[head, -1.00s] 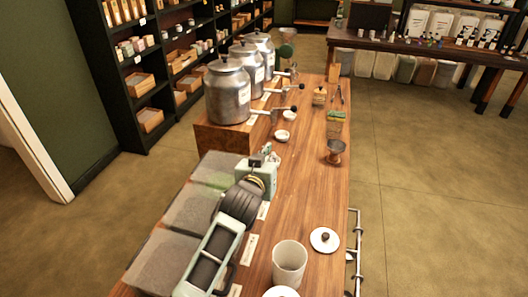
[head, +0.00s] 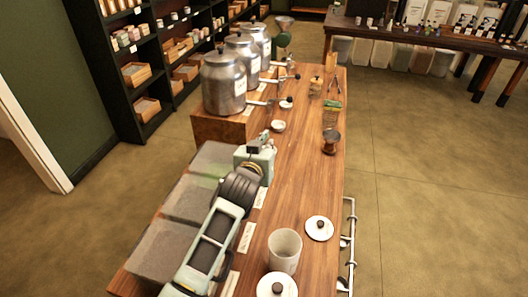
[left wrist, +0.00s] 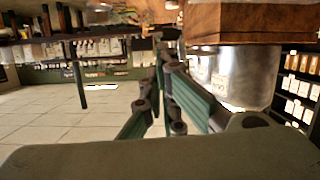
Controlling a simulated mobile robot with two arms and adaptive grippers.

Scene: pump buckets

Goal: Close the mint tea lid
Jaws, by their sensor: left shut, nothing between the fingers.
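Several grey box-like bins stand in a row along the table's left side. The far bin (head: 210,160), middle bin (head: 188,203) and near bin (head: 158,250) show flat, greyish tops. The labels are too small to read, so I cannot tell which holds mint tea. My left gripper (head: 263,140) is shut and empty, above the table just right of the far bin. My left arm hides the bins' right parts. In the left wrist view its fingers (left wrist: 166,48) come together in the middle, with no bin clearly visible between or beyond them. My right gripper is not in view.
Metal canisters (head: 224,84) with taps stand on a wooden box (head: 218,129) beyond the bins. A white cup (head: 285,252) and round white lids (head: 319,228) are at the near right. The tabletop's middle right is clear.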

